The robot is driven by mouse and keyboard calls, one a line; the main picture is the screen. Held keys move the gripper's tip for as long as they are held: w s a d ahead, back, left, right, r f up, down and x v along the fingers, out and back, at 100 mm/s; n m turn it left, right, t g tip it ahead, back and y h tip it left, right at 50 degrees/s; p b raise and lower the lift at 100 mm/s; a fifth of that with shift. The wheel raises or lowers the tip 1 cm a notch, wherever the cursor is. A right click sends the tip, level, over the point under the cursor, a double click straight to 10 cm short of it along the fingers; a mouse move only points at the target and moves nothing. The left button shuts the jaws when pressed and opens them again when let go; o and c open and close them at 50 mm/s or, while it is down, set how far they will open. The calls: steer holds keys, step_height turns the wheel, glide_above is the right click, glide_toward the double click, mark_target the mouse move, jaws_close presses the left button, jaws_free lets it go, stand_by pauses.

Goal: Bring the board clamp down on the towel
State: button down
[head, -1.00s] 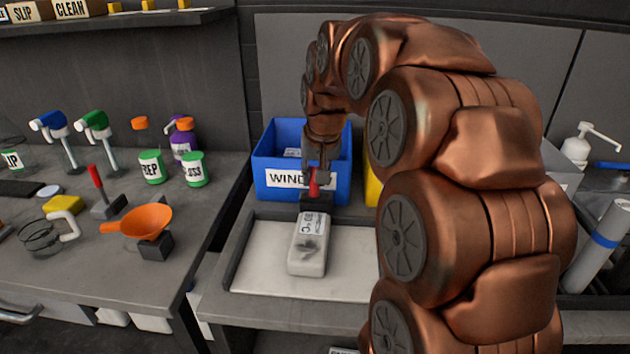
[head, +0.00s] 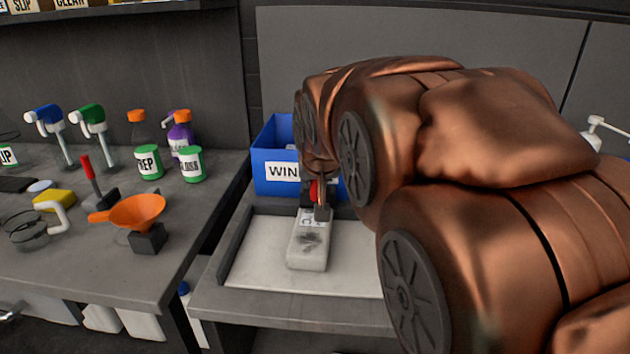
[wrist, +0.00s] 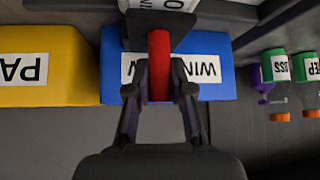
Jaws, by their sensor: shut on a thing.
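The board clamp's red handle (head: 313,191) stands at the back edge of the pale board (head: 255,262). In the wrist view the red handle (wrist: 159,65) runs between my fingers. My gripper (wrist: 159,93) is shut on it; in the head view my gripper (head: 321,200) is partly hidden by my own arm. A pale folded towel (head: 308,258) with a dark smudge and a printed label lies on the board, just in front of the clamp. My gripper covers the clamp's jaw, so I cannot tell if it touches the towel.
A blue bin (head: 271,165) stands behind the board. The wrist view also shows a yellow bin (wrist: 40,85). The left bench holds an orange funnel (head: 138,212), bottles (head: 148,162) and another red-handled tool (head: 91,180). The board's front left is clear.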

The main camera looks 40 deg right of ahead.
stand_by(0.4)
steer(key=c, duration=1)
jaws_free()
steer(key=v, duration=1.2)
steer(key=shift+a, duration=0.1)
